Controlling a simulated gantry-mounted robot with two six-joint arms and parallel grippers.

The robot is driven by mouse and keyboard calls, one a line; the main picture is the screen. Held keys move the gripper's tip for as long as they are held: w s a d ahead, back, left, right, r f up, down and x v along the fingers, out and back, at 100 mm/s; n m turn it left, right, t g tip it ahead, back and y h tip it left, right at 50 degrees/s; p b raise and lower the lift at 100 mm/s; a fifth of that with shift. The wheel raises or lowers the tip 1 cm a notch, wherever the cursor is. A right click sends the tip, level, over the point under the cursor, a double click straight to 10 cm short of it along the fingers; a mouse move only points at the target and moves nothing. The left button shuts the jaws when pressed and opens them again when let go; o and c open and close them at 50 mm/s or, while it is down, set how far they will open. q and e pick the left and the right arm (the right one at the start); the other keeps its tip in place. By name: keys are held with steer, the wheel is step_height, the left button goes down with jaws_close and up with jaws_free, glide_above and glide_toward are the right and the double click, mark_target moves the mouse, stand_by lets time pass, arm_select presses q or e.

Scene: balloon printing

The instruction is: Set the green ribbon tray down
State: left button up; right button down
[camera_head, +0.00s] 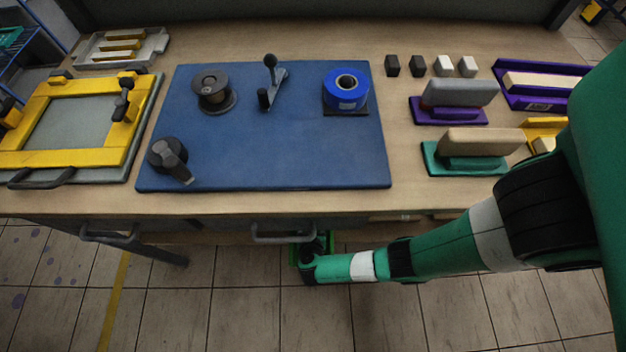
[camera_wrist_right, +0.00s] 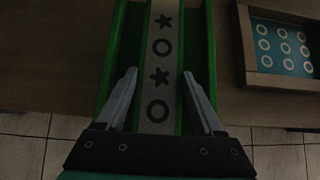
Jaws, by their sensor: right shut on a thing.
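The green ribbon tray (camera_wrist_right: 202,30) is long and carries a pale ribbon (camera_wrist_right: 162,65) printed with dark stars and rings. My right gripper (camera_wrist_right: 160,73) is shut on it, with one finger on each side of the ribbon. In the head view only a small green part of the tray (camera_head: 294,256) shows, below the table's front edge. My right gripper (camera_head: 312,248) is there too, and its tips are mostly hidden. My left gripper is not in view.
A wooden-rimmed tray (camera_wrist_right: 270,83) with a blue ring-printed sheet lies right of the ribbon tray. The tabletop above holds a blue mat (camera_head: 275,140), a yellow frame (camera_head: 85,157) and several pads and blocks. A drawer handle (camera_head: 285,237) is close to my right gripper.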

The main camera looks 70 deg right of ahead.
steer(key=w+d, duration=0.1)
steer(key=d, duration=0.2)
steer(key=w+d+b, duration=0.1)
steer(key=d, duration=0.3)
steer(key=w+d+b, duration=0.1)
steer(key=d, duration=0.2)
steer(key=shift+w+d, duration=0.15)
step_height(320, 180, down, 4)
steer(key=b, duration=0.3)
steer(key=shift+b, duration=0.3)
steer(key=shift+r, duration=0.25)
jaws_free()
steer(key=shift+f, duration=0.1)
